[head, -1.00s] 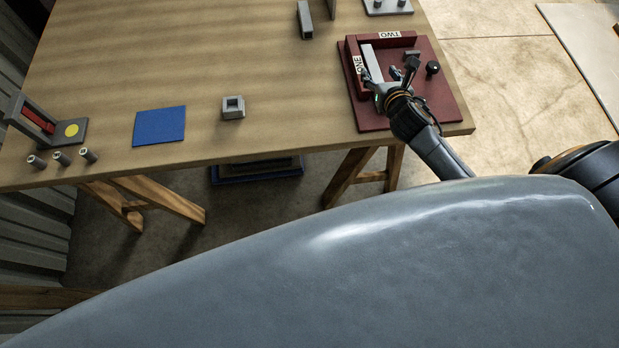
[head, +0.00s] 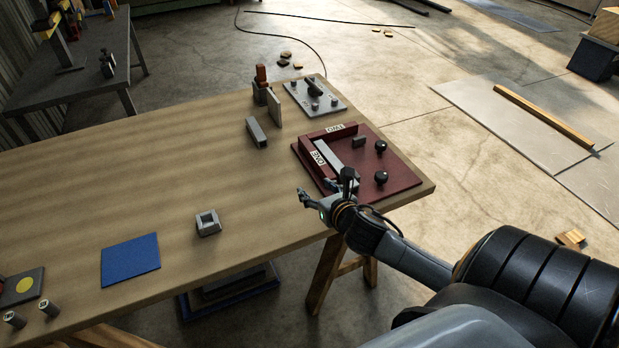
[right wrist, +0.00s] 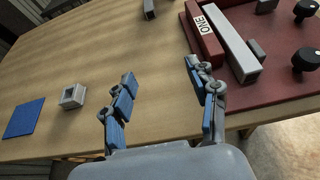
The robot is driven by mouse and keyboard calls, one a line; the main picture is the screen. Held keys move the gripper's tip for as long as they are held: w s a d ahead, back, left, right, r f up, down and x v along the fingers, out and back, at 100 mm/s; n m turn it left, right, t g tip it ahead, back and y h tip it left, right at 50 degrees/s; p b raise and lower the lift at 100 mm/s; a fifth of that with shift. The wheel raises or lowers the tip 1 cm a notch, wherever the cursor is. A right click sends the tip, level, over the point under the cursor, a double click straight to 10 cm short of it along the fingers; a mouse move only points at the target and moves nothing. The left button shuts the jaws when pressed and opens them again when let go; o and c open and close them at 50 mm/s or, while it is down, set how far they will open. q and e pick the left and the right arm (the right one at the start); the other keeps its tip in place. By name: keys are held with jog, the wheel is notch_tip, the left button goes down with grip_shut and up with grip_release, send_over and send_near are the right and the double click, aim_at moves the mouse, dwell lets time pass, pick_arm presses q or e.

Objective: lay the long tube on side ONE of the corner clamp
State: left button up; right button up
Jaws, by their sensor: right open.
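The corner clamp (head: 400,180) is a dark red plate with raised fences marked ONE and TWO, at the right end of the table. The long tube (head: 335,158), a pale grey square bar, lies in it along the inner side of fence ONE (head: 314,168). In the right wrist view the tube (right wrist: 232,48) is beside that fence, its near end showing. My right gripper (head: 326,190) is open and empty, off the clamp's near left corner. Its spread fingers (right wrist: 160,75) have only bare table between them. My left gripper is not in view.
A shorter grey square tube (head: 257,133) lies behind the clamp's left side. A grey plate with pegs (head: 314,97) stands at the back corner. A square grey block (head: 208,223) and a blue mat (head: 131,260) lie left. The table's middle is clear.

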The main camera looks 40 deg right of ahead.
jog(key=x, duration=0.2)
jog(key=a+x, duration=0.1)
jog(key=x, duration=0.2)
jog(key=f+x, duration=0.1)
jog(key=x, duration=0.2)
jog(key=shift+w+a+f, duration=0.1)
jog(key=shift+a+f, duration=0.1)
jog(key=w+f, duration=0.1)
jog(key=f, duration=0.1)
jog(key=w+f, duration=0.1)
jog(key=w, duration=0.1)
jog(key=shift+f, duration=0.4)
jog(key=f, duration=0.4)
jog(key=shift+w+a, duration=0.15)
jog(key=shift+w, duration=0.1)
jog(key=v, duration=1.3)
jog(key=shift+s+a+b, duration=0.1)
jog(key=shift+b, duration=0.2)
jog(key=s+a+f+m+g, duration=0.2)
jog(key=s+f+m, duration=0.2)
jog(key=m, duration=0.4)
jog(key=s+a+f+m+g+b, duration=0.1)
jog(key=s+a+f+m+g, duration=0.2)
jog(key=f+m, duration=0.3)
jog(key=shift+s+m+y, duration=0.4)
jog(key=shift+s+m, duration=0.4)
jog(key=shift+m, duration=0.3)
